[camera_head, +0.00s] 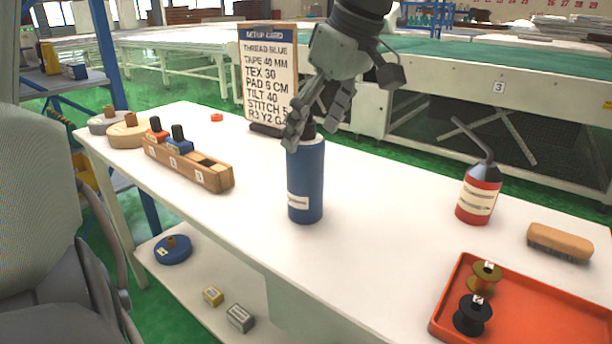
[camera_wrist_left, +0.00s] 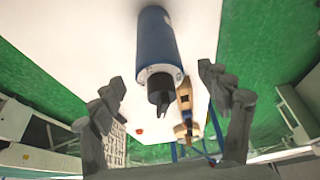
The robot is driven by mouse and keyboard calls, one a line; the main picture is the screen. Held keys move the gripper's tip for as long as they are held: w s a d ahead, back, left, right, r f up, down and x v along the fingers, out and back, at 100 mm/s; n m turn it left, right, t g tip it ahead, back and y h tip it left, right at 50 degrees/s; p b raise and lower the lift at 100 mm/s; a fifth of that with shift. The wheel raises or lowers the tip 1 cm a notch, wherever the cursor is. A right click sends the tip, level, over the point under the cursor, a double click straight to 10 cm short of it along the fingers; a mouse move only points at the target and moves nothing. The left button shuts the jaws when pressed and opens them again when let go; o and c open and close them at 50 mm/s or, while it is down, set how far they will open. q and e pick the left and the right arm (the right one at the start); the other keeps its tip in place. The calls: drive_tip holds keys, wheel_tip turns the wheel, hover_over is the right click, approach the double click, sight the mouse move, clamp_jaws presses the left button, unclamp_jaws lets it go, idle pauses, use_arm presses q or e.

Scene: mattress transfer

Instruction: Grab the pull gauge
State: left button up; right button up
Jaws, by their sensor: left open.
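A blue cylinder (camera_head: 306,185) with a pale label and a black top stands upright on the white table; it looks like the pull gauge. In the left wrist view the cylinder (camera_wrist_left: 157,45) shows its grey collar and dark forked tip between my fingers. My left gripper (camera_head: 312,125) comes down from above at the cylinder's top, its fingers spread. In the left wrist view the open fingers (camera_wrist_left: 161,77) are on either side of the cylinder with gaps visible. Whether a finger touches the top is unclear in the head view. My right gripper is not in view.
A setup card (camera_head: 268,75) stands behind the cylinder. A wooden block holder (camera_head: 205,176) is to the left. A red oil can (camera_head: 478,195), a brush (camera_head: 559,242) and an orange tray (camera_head: 560,315) with spools are to the right. The table around the cylinder is clear.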

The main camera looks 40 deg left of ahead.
sight(305, 157)
use_arm(q)
drive_tip(key=x, duration=0.6)
drive_tip(key=shift+w+d+f, duration=0.1)
drive_tip(key=shift+d+f, duration=0.05)
clamp_jaws()
idle(0.4)
